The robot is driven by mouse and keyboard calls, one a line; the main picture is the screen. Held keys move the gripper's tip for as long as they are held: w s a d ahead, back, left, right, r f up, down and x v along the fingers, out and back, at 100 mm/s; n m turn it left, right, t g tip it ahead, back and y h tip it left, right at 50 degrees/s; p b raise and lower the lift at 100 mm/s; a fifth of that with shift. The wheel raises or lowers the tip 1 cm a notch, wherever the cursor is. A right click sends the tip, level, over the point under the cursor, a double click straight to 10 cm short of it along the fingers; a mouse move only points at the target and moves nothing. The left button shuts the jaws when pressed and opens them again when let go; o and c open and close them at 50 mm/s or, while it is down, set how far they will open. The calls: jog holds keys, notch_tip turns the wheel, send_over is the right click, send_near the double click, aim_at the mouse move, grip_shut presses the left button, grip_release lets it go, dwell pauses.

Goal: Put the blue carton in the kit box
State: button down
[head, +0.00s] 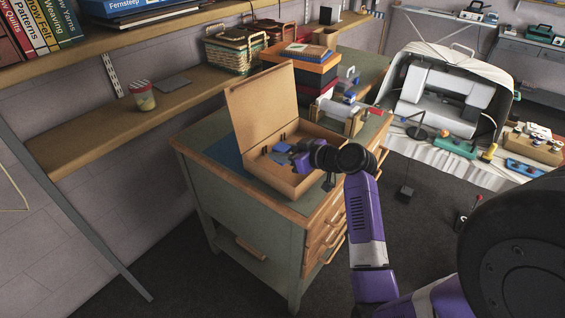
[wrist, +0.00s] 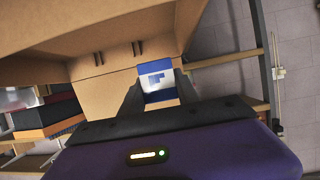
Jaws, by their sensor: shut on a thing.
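The kit box (head: 268,177) is a tan box on the cabinet top, with its lid (head: 262,105) raised. In the wrist view the box (wrist: 95,75) fills much of the upper left. My gripper (head: 281,156) is at the box's opening, pointing in. It is shut on the blue carton (wrist: 157,82), which shows blue and white between the two dark fingers. In the head view the carton (head: 282,147) is small and partly hidden by the gripper. I cannot tell whether the carton touches the box floor.
The box stands on a green-topped cabinet (head: 200,137) with wooden drawers. Stacked boxes (head: 305,65) and a small wooden rack (head: 340,117) stand behind it. A shelf at left holds a jar (head: 142,95). A sewing machine (head: 440,95) is at right.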

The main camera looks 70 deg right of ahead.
aim_at(282, 165)
notch_tip(282, 165, down, 4)
jog(key=shift+f, duration=0.15)
dwell(0.3)
jog(key=shift+f+b, duration=0.4)
jog(key=shift+f, duration=0.2)
jog(key=c, duration=1.2)
grip_release()
jog(key=shift+o, duration=0.2)
jog(key=shift+r, duration=0.1)
